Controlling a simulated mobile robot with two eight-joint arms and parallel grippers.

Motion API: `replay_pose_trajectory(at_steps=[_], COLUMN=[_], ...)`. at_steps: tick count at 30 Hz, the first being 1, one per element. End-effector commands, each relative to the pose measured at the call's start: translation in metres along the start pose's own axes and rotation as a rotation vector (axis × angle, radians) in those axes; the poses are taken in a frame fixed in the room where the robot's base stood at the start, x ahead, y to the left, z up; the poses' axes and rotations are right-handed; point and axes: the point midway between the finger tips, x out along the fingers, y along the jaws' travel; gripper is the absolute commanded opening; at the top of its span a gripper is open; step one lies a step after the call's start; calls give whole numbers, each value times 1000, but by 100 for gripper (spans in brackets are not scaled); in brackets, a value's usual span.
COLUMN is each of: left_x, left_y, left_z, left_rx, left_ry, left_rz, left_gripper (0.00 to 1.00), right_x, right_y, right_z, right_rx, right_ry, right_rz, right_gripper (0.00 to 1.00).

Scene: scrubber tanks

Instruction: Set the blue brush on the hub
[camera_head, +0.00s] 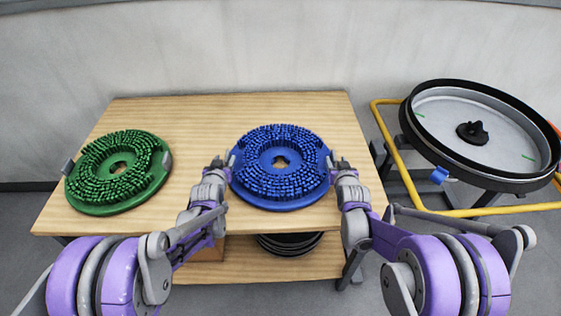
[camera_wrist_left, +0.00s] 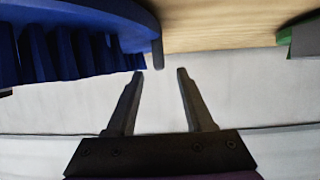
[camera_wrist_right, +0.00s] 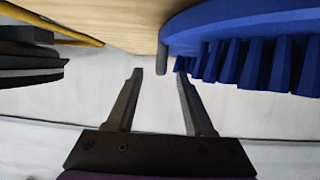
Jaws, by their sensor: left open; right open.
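The blue brush (camera_head: 279,203) is a round disc with a ring of blue bristles and a centre hole, lying bristles up on the wooden table. The hub (camera_head: 473,132) is a black knob in the middle of the grey round pan at the right. My left gripper (camera_head: 223,161) is open at the brush's left edge; in the left wrist view its fingers (camera_wrist_left: 162,72) are apart beside a grey tab on the blue rim. My right gripper (camera_head: 338,163) is open at the right edge; in the right wrist view its fingers (camera_wrist_right: 158,72) are apart near another grey tab. Both are empty.
A green brush (camera_head: 118,206) lies on the left of the table (camera_head: 200,112). The pan's black rim (camera_head: 409,122) stands beyond the table's right edge, above a yellow tube frame (camera_head: 393,158). Black discs (camera_head: 290,245) lie on the lower shelf. A wall stands behind.

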Motion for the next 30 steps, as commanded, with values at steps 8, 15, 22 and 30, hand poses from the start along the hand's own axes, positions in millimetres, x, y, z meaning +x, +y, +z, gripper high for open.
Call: replay_pose_trajectory(at_steps=[8, 15, 22, 30], left_x=[38, 46, 45, 45], left_y=[0, 0, 0, 0], left_z=[0, 0, 0, 0], left_rx=[0, 0, 0, 0], left_ry=[0, 0, 0, 0], left_rz=[0, 0, 0, 0], left_gripper=[52, 52, 45, 0], right_x=[38, 46, 45, 45], right_y=[0, 0, 0, 0], right_z=[0, 0, 0, 0], right_rx=[0, 0, 0, 0], right_ry=[0, 0, 0, 0], right_rz=[0, 0, 0, 0], right_gripper=[52, 52, 45, 0])
